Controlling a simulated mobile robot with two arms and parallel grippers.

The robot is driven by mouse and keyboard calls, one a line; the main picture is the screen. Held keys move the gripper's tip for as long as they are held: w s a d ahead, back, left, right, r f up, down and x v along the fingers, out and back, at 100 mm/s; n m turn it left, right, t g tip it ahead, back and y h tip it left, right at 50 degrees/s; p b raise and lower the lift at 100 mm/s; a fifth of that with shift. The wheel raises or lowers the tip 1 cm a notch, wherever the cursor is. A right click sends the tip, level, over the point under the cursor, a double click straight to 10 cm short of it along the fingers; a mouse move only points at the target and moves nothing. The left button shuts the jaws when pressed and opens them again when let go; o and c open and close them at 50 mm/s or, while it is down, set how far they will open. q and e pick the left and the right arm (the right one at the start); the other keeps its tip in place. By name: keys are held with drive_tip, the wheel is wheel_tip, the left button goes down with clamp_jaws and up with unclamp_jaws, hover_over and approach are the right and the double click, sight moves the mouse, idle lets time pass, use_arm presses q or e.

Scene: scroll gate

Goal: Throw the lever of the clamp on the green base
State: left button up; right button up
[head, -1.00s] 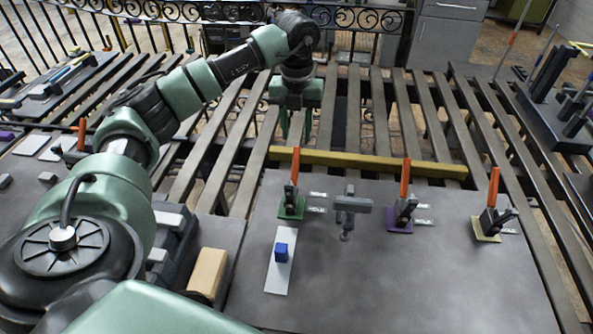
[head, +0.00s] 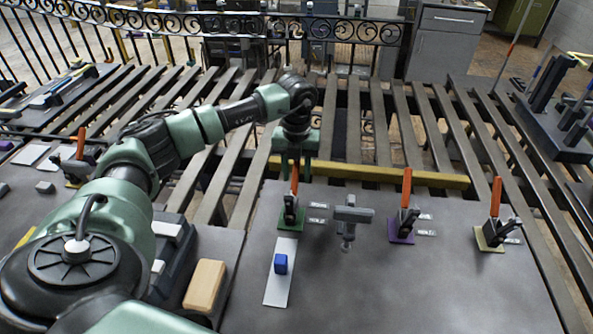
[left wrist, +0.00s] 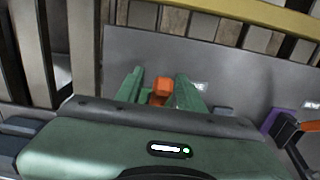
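The clamp on the green base (head: 290,219) stands at the left of the grey board, with its orange lever (head: 294,180) upright. My left gripper (head: 295,168) is above this clamp, pointing down, and is open. In the left wrist view the orange lever tip (left wrist: 161,88) shows between the two green fingers (left wrist: 160,92), with a gap on the left and a narrower one on the right. I cannot tell whether either finger touches it. The lower part of the clamp is hidden in the wrist view. My right gripper is not in view.
Similar clamps with upright orange levers stand on a purple base (head: 401,232) and a yellow base (head: 487,240) to the right. A grey fixture (head: 350,216) stands between. A yellow bar (head: 390,174) runs behind.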

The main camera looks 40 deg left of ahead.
use_arm(q)
clamp_jaws()
drive_tip(key=shift+r, duration=0.1)
idle(1.3)
